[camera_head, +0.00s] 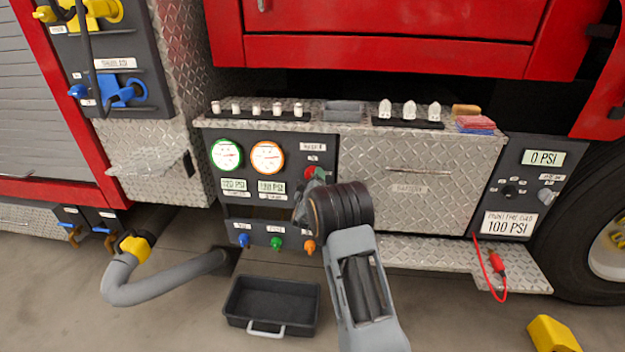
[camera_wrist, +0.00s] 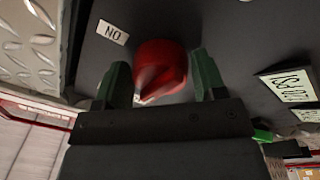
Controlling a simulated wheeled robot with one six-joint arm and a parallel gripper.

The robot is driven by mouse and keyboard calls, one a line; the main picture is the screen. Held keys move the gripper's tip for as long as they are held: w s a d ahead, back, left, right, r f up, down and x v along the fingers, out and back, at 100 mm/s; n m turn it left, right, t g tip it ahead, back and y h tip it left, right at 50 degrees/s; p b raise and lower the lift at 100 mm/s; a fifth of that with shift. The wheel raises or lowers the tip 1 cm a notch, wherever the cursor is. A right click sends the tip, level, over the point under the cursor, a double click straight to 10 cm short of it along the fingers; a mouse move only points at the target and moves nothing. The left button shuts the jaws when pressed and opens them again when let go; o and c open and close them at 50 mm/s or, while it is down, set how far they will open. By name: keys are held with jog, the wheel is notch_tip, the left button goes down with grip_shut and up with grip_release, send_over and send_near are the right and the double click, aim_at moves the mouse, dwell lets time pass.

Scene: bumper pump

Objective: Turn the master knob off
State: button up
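The red master knob (camera_head: 309,172) is on the dark pump panel (camera_head: 231,206), to the right of two round gauges, and partly hidden by my gripper. In the wrist view the red knob (camera_wrist: 160,70) shows between the two green fingertips of my gripper (camera_wrist: 162,78). The fingers are apart, with a visible gap on each side of the knob, so the gripper is open. A small white label (camera_wrist: 112,32) beside the knob appears upside down and seems to read ON. My gripper (camera_head: 312,188) is close in front of the panel in the head view.
Blue (camera_head: 243,240), green (camera_head: 276,243) and orange (camera_head: 309,247) knobs line the panel's lower edge. A black tray (camera_head: 272,304) lies on the floor below. A grey hose (camera_head: 150,290) runs at left. A metal shelf (camera_head: 400,135) with small items is above. A second panel (camera_head: 515,185) stands at right.

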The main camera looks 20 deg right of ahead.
jog(key=o, duration=0.3)
jog(key=p+v, duration=0.2)
jog(key=v, duration=1.1)
jog(key=shift+s+a, duration=0.2)
jog(key=shift+s, duration=0.1)
